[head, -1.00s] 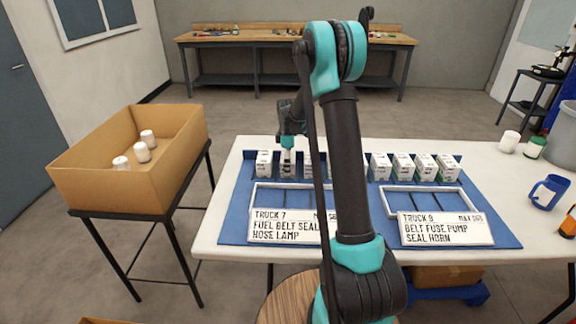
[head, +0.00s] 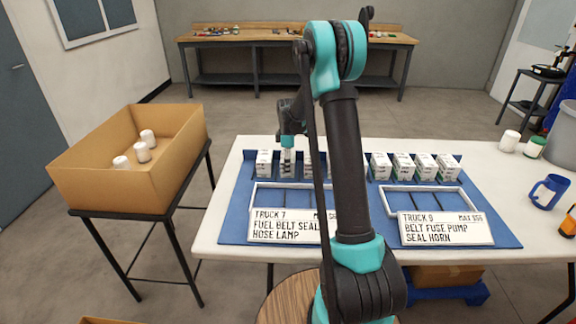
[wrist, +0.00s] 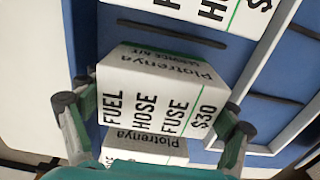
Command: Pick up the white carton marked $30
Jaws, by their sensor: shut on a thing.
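The white carton marked $30 (wrist: 155,92) fills the middle of the wrist view, with "FUEL HOSE FUSE" and a green stripe on it. My gripper (wrist: 154,116) has one finger on each side of this carton and is shut on it. I cannot tell whether the carton is clear of the blue mat. My arm hides part of the row.
Other white cartons (head: 403,165) stand close by in the row. White-framed trays labelled Truck 7 (head: 284,228) and Truck 9 (head: 445,229) lie in front on the blue mat (head: 232,215). A cardboard box (head: 110,185) with white jars stands left. A blue mug (head: 547,191) is at right.

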